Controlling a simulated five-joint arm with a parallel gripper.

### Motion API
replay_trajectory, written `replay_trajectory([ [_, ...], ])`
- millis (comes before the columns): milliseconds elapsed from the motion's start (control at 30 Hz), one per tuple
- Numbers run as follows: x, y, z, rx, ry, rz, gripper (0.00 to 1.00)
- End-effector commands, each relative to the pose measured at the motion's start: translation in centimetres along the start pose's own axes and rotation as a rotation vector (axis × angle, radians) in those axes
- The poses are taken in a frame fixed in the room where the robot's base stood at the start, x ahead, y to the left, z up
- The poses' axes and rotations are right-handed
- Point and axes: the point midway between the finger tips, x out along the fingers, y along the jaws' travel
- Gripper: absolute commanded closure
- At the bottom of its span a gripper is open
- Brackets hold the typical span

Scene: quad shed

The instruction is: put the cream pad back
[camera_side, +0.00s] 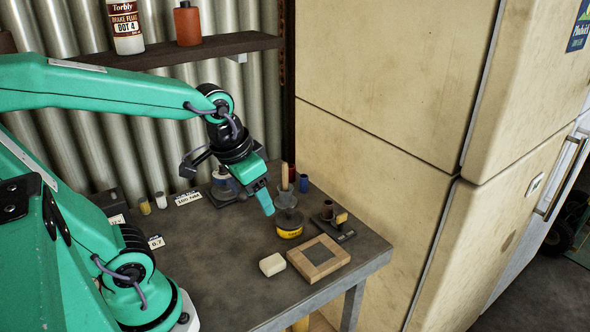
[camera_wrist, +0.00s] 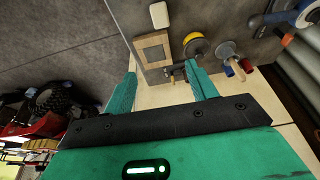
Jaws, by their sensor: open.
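The cream pad (camera_side: 272,264) is a small rounded block lying on the grey bench near its front edge. It also shows at the top of the wrist view (camera_wrist: 159,15). A square wooden frame (camera_side: 304,268) with a grey inset lies just right of the pad, apart from it; it also shows in the wrist view (camera_wrist: 141,61). My gripper (camera_side: 265,202) is open and empty above the bench, behind the pad and frame in the side view. Its two green fingers spread apart in the wrist view (camera_wrist: 163,84), with nothing between them held.
A dark stand (camera_side: 335,229) is at the right. Small jars and labels line the bench's back left. A shelf (camera_side: 170,50) hangs above; a cream cabinet (camera_side: 385,130) rises at right.

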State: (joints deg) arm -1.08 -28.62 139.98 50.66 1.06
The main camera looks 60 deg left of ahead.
Motion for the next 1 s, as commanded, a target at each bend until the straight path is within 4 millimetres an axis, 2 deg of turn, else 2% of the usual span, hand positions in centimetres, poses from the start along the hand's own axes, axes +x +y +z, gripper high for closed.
replay_trajectory([
  [100, -1.9, 0.2, 0.5, 0.001, 0.075, 0.002, 0.43],
  [333, -3.8, 0.4, 1.4, 0.000, 0.160, 0.005, 0.43],
  [1000, -4.2, 0.5, 1.6, -0.001, 0.178, 0.006, 0.43],
])
